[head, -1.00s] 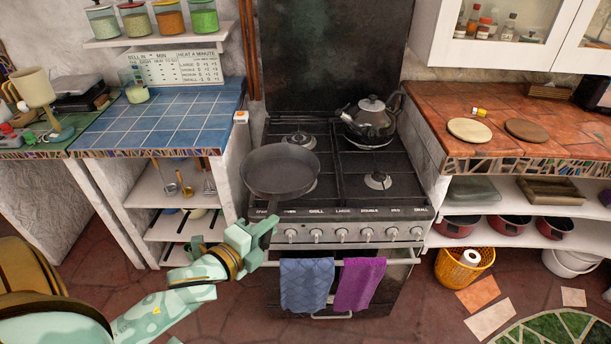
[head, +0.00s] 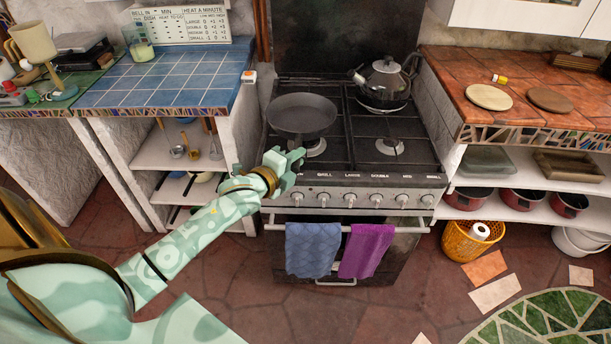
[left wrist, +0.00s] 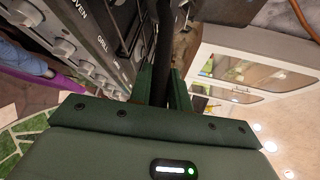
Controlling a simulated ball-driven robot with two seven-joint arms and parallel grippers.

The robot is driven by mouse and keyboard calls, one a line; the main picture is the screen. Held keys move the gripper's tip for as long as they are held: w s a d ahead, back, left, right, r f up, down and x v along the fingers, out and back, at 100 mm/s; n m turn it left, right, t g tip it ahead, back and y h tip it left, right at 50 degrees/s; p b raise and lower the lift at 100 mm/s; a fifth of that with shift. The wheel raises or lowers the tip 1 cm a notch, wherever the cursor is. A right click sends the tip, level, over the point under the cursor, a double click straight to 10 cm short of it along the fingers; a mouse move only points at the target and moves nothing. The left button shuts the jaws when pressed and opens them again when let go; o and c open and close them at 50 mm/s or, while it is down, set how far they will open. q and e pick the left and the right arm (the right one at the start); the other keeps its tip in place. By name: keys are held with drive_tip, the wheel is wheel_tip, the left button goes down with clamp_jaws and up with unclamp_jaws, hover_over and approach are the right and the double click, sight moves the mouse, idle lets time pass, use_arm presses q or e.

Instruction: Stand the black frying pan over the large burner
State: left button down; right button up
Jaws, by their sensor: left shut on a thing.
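The black frying pan (head: 302,117) is over the left side of the stove, covering the back left burner. Whether its base touches the grate I cannot tell. My left gripper (head: 291,160) is at the stove's front left, shut on the pan's handle. In the left wrist view the dark handle (left wrist: 163,50) runs between the two green fingers. The front left burner (head: 315,147) shows partly below the pan's rim. The front right burner (head: 390,146) is bare. I cannot tell which burner is the large one. My right gripper is not in view.
A dark kettle (head: 386,83) stands on the back right burner. Knobs line the stove front (head: 350,200); blue (head: 313,248) and purple (head: 366,250) towels hang from its rail. Blue-tiled (head: 165,85) and red-tiled (head: 530,85) counters flank the stove.

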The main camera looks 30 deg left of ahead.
use_arm(q)
drive_tip(key=f, duration=0.1)
drive_tip(key=w+f+b, duration=0.1)
drive_tip(key=f, duration=0.1)
drive_tip(key=w+d+f+b, duration=0.1)
drive_tip(key=f, duration=0.1)
drive_tip(key=shift+d+f, duration=0.1)
idle(0.3)
drive_tip(key=c, duration=1.3)
unclamp_jaws()
drive_tip(key=shift+f, duration=0.25)
drive_tip(key=shift+s, duration=0.1)
